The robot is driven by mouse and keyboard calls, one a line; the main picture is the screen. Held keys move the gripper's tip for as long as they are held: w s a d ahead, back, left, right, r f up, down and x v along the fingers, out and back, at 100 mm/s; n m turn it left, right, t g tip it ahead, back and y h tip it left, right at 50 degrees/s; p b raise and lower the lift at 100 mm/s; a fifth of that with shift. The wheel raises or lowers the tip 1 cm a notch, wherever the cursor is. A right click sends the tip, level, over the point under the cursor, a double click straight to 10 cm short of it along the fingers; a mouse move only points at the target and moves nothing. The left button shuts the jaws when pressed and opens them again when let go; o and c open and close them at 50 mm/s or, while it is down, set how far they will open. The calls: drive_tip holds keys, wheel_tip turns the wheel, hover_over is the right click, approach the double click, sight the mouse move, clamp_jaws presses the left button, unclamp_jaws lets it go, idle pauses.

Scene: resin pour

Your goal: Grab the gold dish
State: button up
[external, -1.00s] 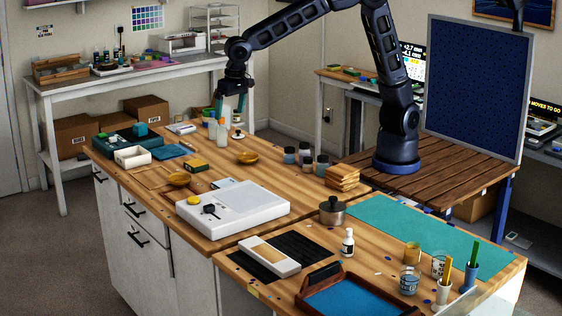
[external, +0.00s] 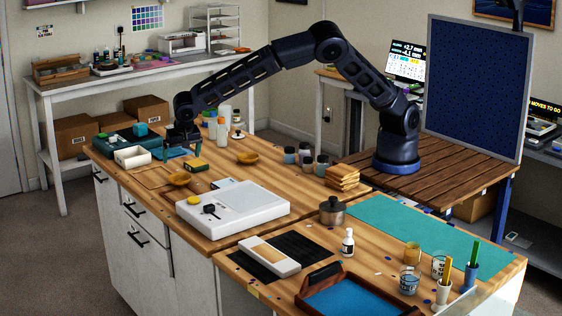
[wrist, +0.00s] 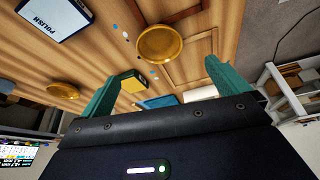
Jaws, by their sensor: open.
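Two shallow round gold dishes are in view. One gold dish (external: 179,179) lies by a thin wooden board or tray; in the wrist view this dish (wrist: 161,43) appears ahead of and between my fingers. The other gold dish (external: 247,157) sits farther right on the bench and shows at the left in the wrist view (wrist: 63,89). My gripper (external: 181,152) is open and empty, its teal fingers apart, above the bench just behind the nearer dish. Neither dish is touched by the fingers.
A yellow and dark block (external: 195,166) lies close beside the nearer dish. A white tray (external: 132,157) is left of my gripper, and bottles (external: 222,132) stand behind. A white scale-like device (external: 232,211) is in front. A flat box marked POLISH (wrist: 52,15) lies nearby.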

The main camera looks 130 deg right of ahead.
sight(180, 175)
drive_tip(key=shift+x, duration=5.5)
drive_tip(key=shift+d+r, duration=0.1)
drive_tip(key=c, duration=1.1)
drive_tip(key=shift+o, duration=0.2)
